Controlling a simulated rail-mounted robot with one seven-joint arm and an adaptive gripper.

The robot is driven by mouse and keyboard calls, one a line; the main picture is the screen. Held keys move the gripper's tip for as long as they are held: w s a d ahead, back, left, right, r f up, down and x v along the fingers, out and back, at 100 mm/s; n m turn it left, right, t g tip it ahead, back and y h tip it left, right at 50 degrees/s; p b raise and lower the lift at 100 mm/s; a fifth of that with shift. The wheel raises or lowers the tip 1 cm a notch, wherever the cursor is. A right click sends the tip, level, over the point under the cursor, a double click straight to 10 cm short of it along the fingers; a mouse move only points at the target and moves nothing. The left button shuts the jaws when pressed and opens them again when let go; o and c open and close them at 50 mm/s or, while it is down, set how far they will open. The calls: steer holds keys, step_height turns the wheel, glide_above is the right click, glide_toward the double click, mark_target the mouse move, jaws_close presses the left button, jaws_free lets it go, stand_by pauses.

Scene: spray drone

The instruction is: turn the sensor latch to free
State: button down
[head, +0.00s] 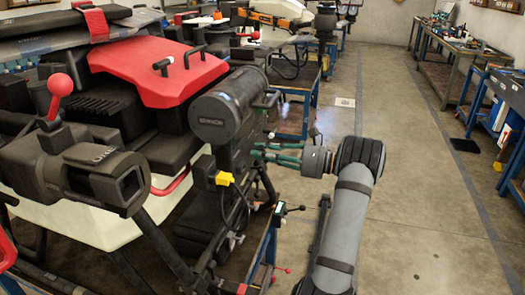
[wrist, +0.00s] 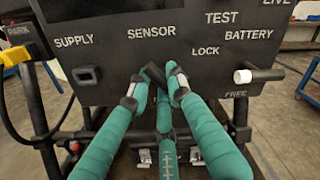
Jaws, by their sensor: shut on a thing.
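In the wrist view a dark panel (wrist: 105,60) carries the white words SUPPLY, SENSOR, TEST, BATTERY, LOCK and FREE. The sensor latch (wrist: 153,72) is a small dark handle below the word SENSOR, tilted and partly hidden by my fingers. My gripper (wrist: 153,88) has teal fingers and is shut on this latch, one fingertip on each side. In the head view my gripper (head: 262,152) reaches left to the side of the drone (head: 160,75); the latch itself is hidden there.
Right of the sensor latch, a battery handle with a white knob (wrist: 243,76) sticks out. A socket (wrist: 87,76) sits below SUPPLY.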

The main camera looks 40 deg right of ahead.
steer(key=m+p, duration=0.1)
steer(key=m, duration=0.2)
steer(key=m+p, duration=0.1)
steer(key=shift+r+m+p, duration=0.25)
steer(key=shift+m+p, duration=0.05)
steer(key=shift+m, duration=0.1)
steer(key=m+p, duration=0.2)
steer(key=m, duration=0.2)
steer(key=shift+s+m+p, duration=0.1)
steer(key=shift+m+p, duration=0.2)
steer(key=shift+p, duration=0.1)
steer(key=shift+m, duration=0.4)
steer(key=c, duration=1.8)
jaws_free()
steer(key=shift+r, duration=0.1)
steer(key=shift+o, duration=1.2)
steer(key=v, duration=1.2)
